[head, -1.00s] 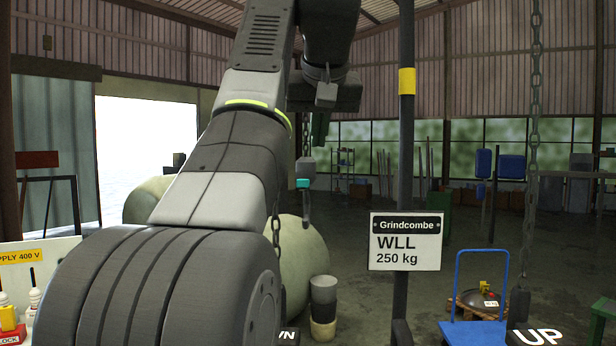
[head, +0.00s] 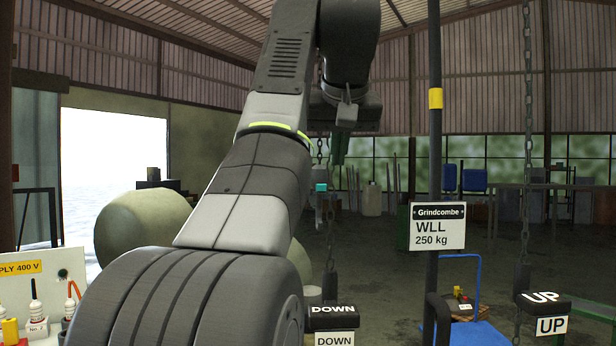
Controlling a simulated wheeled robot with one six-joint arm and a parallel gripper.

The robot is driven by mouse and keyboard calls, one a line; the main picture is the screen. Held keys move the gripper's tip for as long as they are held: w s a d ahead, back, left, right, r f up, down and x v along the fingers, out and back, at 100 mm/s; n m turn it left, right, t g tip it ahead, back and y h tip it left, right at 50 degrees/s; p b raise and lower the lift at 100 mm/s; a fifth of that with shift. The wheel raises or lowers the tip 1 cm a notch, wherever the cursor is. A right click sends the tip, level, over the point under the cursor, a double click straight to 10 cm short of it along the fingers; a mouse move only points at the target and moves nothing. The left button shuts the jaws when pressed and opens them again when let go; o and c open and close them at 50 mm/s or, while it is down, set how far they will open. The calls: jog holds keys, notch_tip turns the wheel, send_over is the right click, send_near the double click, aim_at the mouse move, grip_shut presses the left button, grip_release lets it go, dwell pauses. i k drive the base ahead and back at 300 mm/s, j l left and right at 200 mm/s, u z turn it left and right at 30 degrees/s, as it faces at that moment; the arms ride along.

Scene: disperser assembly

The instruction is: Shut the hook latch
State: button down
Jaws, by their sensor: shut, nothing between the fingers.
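The hook (head: 319,211) hangs in the middle of the head view, just right of my forearm, small and dim. A teal piece (head: 321,188) sits at its top. I cannot make out the latch or tell whether it stands open or shut. My gripper (head: 338,150) shows as a small dark shape under my wrist, above and slightly right of the hook. It looks shut and empty. It appears apart from the hook in the picture, but the depth between them is unclear.
Chains carry a DOWN weight (head: 334,318) and an UP weight (head: 543,302). A dark post (head: 435,170) bears a 250 kg sign (head: 437,227). A blue trolley (head: 470,330) stands behind it. A supply panel (head: 35,285) is at lower left, with a large rounded tank (head: 140,228) beyond.

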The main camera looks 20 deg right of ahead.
aim_at(321, 189)
jog(key=i+u, duration=0.2)
jog(key=i, duration=0.3)
jog(key=i+l+z, duration=0.2)
jog(key=i+l, duration=0.3)
jog(key=i, duration=0.1)
